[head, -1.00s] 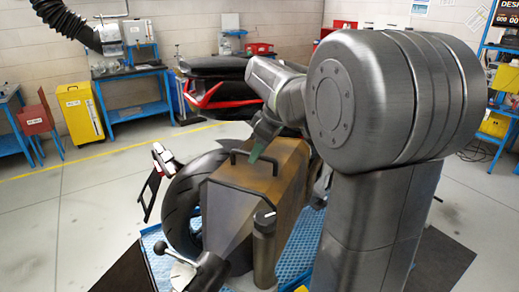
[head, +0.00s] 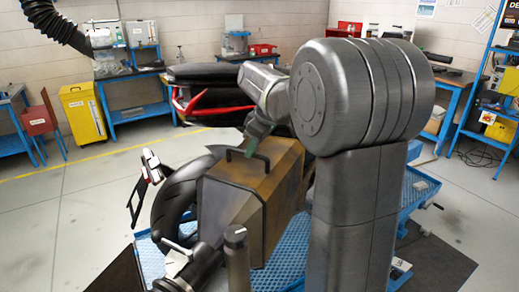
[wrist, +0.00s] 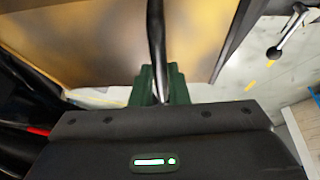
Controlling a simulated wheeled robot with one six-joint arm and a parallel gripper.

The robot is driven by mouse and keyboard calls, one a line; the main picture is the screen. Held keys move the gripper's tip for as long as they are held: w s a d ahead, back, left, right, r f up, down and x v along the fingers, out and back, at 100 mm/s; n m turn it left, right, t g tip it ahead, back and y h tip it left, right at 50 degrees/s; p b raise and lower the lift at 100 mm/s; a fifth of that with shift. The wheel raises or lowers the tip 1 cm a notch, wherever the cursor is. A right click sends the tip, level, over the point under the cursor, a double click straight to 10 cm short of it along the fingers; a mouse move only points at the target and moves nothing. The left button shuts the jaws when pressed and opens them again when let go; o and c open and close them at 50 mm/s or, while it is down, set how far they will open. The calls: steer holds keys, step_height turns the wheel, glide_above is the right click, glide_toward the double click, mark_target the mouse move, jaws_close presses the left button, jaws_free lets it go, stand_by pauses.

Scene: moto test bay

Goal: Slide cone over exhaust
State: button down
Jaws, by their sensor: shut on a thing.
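The cone is a brown-yellow, box-like hood (head: 228,197) with tapered dark faces and a black handle (head: 234,174) on top. It stands upright at centre, beside the motorcycle's rear wheel (head: 170,222). My gripper (head: 253,153) reaches down from above onto the handle. In the wrist view, my gripper's green fingers (wrist: 163,86) are shut on the dark handle bar (wrist: 156,40), with the cone's brown wall (wrist: 90,35) behind it. I cannot make out the exhaust; the cone and my arm cover that area. I cannot tell whether the cone touches the bike.
The motorcycle's red and black tail (head: 200,92) rises behind the cone. A blue gridded platform (head: 285,243) lies under it. A dark post (head: 236,255) and a lever fitting (head: 178,262) stand in front of the cone. Open floor (head: 65,205) lies at left.

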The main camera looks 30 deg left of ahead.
steer(key=w, duration=0.2)
steer(key=w+p, duration=0.1)
steer(key=w, duration=0.1)
steer(key=w+a, duration=0.1)
steer(key=w, duration=0.1)
steer(key=shift+w+r+p, duration=0.15)
steer(key=shift+w+p, duration=0.1)
steer(key=shift+p, duration=0.1)
steer(key=c, duration=1.7)
jaws_free()
steer(key=o, duration=0.3)
steer(key=shift+w, duration=0.15)
steer(key=shift+d, duration=0.1)
steer(key=b+v, duration=0.1)
steer(key=v, duration=1.2)
steer(key=shift+d+r, duration=0.15)
steer(key=shift+r, duration=0.15)
